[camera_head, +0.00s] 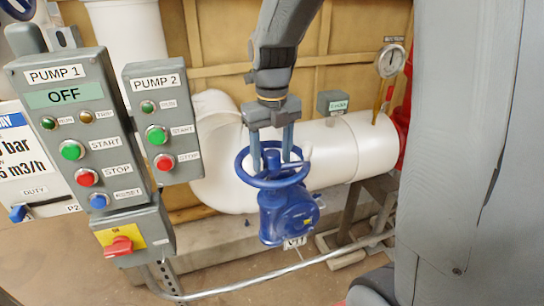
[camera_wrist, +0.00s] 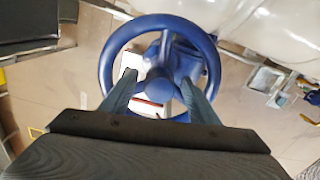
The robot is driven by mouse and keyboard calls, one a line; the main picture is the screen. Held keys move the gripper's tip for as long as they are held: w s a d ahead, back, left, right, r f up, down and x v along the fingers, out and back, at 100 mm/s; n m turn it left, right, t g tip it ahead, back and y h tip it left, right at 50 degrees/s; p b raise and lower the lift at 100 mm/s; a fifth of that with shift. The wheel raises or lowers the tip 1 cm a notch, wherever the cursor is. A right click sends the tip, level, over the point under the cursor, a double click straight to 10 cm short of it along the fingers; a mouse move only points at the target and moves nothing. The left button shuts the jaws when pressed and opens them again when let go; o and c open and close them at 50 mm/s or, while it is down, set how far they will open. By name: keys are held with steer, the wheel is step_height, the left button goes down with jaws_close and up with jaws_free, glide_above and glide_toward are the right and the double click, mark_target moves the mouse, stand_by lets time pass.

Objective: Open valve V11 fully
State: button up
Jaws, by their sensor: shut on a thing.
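Valve V11 is a blue valve body (camera_head: 287,213) with a blue handwheel (camera_head: 268,180) on top, in front of a white pipe. A partly hidden tag reading V11 (camera_head: 294,243) hangs below it. My gripper (camera_head: 273,163) points down from above with its fingers reaching into the wheel. In the wrist view the handwheel (camera_wrist: 108,60) rings the fingers, and my gripper (camera_wrist: 153,85) is shut on the wheel's central part, with one finger on each side. Exactly which part the fingertips press on is partly hidden.
Pump 1 panel (camera_head: 85,130) reads OFF and stands at the left, with the Pump 2 panel (camera_head: 160,120) beside it. The thick white pipe (camera_head: 335,150) runs behind the valve. A gauge (camera_head: 390,61) stands on the pipe at the right. A metal rail (camera_head: 250,284) crosses low in front.

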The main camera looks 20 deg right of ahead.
steer(key=shift+s+f, duration=0.15)
steer(key=shift+s, duration=0.1)
steer(key=c, duration=0.4)
